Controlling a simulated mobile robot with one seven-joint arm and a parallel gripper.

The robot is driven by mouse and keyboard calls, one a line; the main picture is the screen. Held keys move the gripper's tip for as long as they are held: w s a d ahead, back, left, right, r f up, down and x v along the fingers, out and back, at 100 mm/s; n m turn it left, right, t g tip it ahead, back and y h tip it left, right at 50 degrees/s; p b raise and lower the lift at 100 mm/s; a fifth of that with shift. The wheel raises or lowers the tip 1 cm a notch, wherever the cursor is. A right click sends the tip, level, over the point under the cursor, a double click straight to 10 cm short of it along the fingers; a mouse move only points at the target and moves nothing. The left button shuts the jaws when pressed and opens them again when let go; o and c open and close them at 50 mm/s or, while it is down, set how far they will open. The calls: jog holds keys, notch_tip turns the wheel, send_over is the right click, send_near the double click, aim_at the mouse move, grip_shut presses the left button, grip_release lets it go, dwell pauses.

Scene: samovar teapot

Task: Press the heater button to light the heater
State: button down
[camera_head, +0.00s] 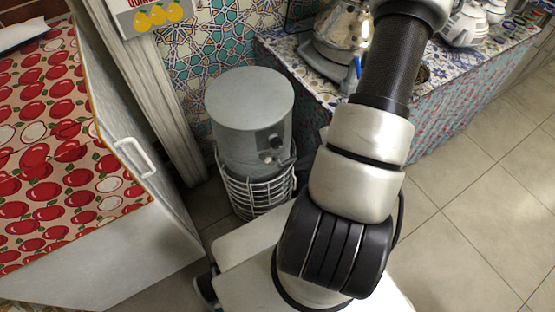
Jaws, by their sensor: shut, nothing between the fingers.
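A grey cylinder (249,98) with a flat round top stands upright in a white wire-frame stand (256,194) on the floor. Small dark fittings (276,142) sit on its right side. I cannot tell whether this is the heater or whether a fitting is its button. A metal appliance (334,39) stands on the patterned counter, with a blue part (357,68) at its lower right, partly behind my arm. No heater button can be made out for sure. My arm runs up from the bottom centre and leaves the top edge. My gripper is out of view.
A cabinet with an apple-print top (68,135) and a white handle (136,156) fills the left. The tiled counter (440,88) holds white teapots (465,24) at the upper right. The tiled floor (480,190) at the right is clear.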

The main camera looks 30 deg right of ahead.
aim_at(268, 160)
jog(key=w+a+f+b, duration=0.3)
jog(key=w+f+b, duration=0.1)
jog(key=w+f, duration=0.4)
jog(key=shift+w+a, duration=0.4)
jog(key=shift+r, duration=0.1)
